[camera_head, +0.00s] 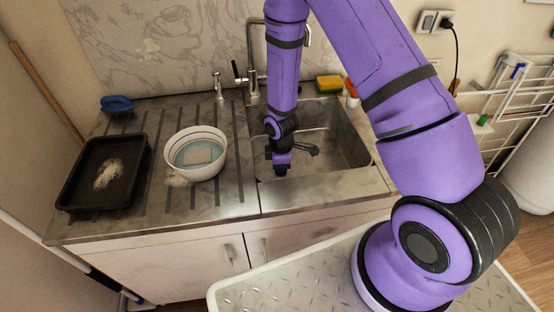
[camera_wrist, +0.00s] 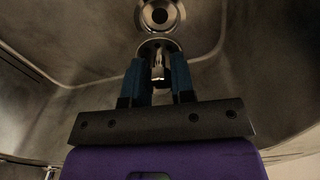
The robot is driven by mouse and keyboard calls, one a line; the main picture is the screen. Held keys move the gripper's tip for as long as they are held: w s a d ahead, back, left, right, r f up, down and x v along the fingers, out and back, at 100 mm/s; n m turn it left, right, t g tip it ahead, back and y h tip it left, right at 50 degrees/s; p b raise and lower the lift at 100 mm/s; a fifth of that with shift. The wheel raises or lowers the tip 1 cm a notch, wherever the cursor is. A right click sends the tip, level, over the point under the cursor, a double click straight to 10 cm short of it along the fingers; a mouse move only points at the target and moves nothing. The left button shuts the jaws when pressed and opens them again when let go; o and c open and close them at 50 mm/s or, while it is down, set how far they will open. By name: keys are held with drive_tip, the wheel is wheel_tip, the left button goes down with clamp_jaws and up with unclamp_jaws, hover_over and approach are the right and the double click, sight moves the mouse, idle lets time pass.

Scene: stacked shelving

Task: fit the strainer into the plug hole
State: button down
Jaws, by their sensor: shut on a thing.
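My gripper (camera_wrist: 158,82) is low inside the sink (camera_head: 345,140), pointing down. Its two blue fingers are shut on the strainer (camera_wrist: 158,44), a small round metal piece that shows at the fingertips in the wrist view. The plug hole (camera_wrist: 160,15) is a round metal ring with a dark centre, at the top edge of the wrist view, just beyond the strainer. The strainer appears apart from the hole's middle; its exact height above the sink floor is hard to tell. In the head view my arm hides the strainer and the plug hole.
The tap (camera_head: 252,75) stands behind the sink, close to my arm. A white bowl (camera_head: 196,135) and a black tray (camera_head: 75,190) are on the drainer at the left. A sponge (camera_head: 329,84) lies on the back ledge. The right side of the sink is mostly clear.

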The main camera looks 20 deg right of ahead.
sight(281, 177)
idle(0.4)
drive_tip(key=shift+d+f, duration=0.1)
drive_tip(key=shift+f, duration=2.8)
drive_tip(key=shift+s+f, duration=0.1)
drive_tip(key=shift+f, duration=1)
drive_tip(key=c, duration=0.9)
unclamp_jaws()
wheel_tip(281, 177, up, 11)
drive_tip(key=shift+f, duration=0.1)
